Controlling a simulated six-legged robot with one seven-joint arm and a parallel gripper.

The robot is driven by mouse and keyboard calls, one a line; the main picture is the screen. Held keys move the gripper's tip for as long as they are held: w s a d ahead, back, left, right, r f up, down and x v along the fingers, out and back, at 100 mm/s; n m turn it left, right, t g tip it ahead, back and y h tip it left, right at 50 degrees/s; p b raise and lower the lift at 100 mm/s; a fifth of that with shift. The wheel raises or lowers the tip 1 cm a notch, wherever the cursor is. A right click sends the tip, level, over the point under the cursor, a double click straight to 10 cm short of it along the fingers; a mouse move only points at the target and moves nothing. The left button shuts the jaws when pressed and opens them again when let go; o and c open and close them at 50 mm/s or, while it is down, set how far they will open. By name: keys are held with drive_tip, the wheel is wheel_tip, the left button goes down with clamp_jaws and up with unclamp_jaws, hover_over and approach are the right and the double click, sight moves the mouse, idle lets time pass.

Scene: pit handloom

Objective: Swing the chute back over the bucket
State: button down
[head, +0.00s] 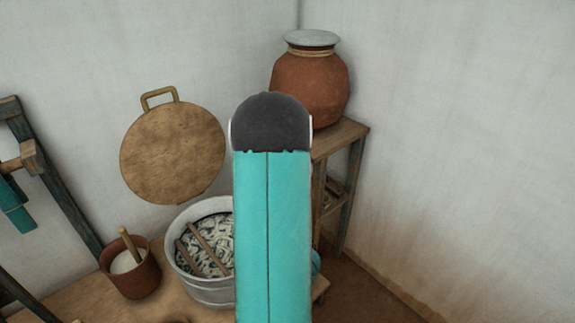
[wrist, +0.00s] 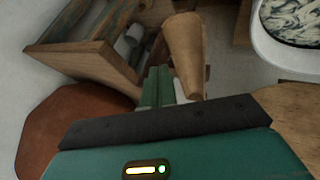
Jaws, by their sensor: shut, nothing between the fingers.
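The bucket (head: 184,284) is grey metal and holds pale, dark-streaked wet yarn with two sticks across it. Part of its pale rim (wrist: 268,40) shows at the top right of the wrist view. A tan, tapering piece (wrist: 183,48), which looks like the chute, stands out beside my fingers in the wrist view, clear of the bucket in that picture. My gripper (wrist: 162,78) is shut and empty, with its green fingers close to the left of that piece; I cannot tell whether they touch. In the head view my teal arm hides the gripper and the chute.
A clay pot (head: 310,88) with a pale lid stands on a wooden stand (head: 345,150) behind my arm. A round wooden board (head: 172,150) with a handle is at the wall. A small clay cup (head: 135,278) stands left of the bucket. The right wall side is clear.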

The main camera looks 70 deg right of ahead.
drive_tip(key=shift+s+d, duration=0.4)
drive_tip(key=shift+d, duration=0.25)
drive_tip(key=shift+s+d+r, duration=0.1)
drive_tip(key=shift+s+d, duration=0.15)
drive_tip(key=shift+d, duration=0.7)
drive_tip(key=shift+d, duration=0.1)
